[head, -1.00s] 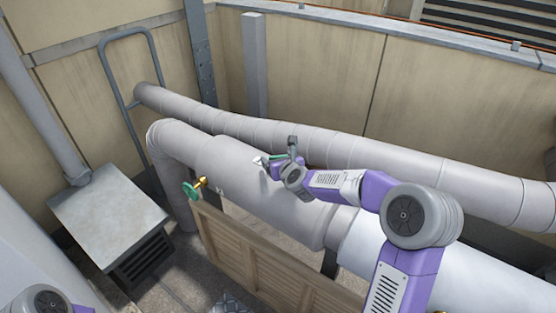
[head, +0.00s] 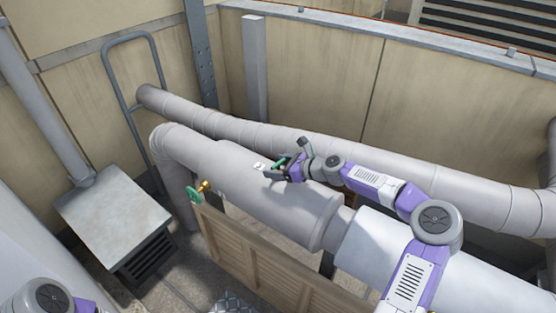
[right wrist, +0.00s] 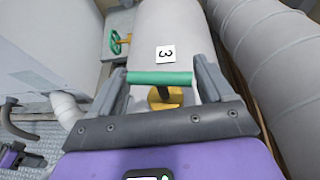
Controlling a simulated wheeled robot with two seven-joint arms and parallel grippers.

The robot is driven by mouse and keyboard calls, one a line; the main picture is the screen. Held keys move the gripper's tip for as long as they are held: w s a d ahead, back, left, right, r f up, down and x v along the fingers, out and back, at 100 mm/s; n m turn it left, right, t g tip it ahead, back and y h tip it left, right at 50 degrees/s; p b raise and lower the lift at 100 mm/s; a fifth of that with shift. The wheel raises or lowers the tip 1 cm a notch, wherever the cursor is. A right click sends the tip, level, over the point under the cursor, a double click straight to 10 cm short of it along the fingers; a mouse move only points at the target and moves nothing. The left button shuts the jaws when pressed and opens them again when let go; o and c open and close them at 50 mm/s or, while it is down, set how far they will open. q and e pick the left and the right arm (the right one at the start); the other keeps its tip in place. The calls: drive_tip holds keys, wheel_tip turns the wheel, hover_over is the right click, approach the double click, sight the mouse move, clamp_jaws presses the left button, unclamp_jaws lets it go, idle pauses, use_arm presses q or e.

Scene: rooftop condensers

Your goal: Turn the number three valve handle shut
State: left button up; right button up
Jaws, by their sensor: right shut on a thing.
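The number three valve has a green bar handle (right wrist: 160,78) on a brass stem (right wrist: 163,98), on top of the thick grey pipe (head: 240,150). A white tag with a 3 (right wrist: 166,54) sits just beyond it on the pipe; the tag shows small in the head view (head: 259,166). My right gripper (head: 279,165) is shut on the handle, one finger at each end of the bar. In the right wrist view the bar lies crosswise to the pipe between the fingers (right wrist: 158,80).
Another green valve handle (head: 194,195) on a brass stem stands at the pipe's left part, above a wooden slatted panel (head: 240,245). A second grey pipe (head: 380,165) runs behind. A grey metal box (head: 115,215) stands at the left.

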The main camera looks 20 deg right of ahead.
drive_tip(key=shift+n+g+y+p, duration=0.6)
drive_tip(key=shift+n+p, duration=0.1)
drive_tip(key=shift+p, duration=0.2)
drive_tip(key=shift+f, duration=0.1)
drive_tip(key=o, duration=0.7)
drive_tip(key=shift+o, duration=0.2)
drive_tip(key=p+v, duration=0.2)
drive_tip(key=v, duration=0.5)
drive_tip(key=shift+s+d, duration=0.2)
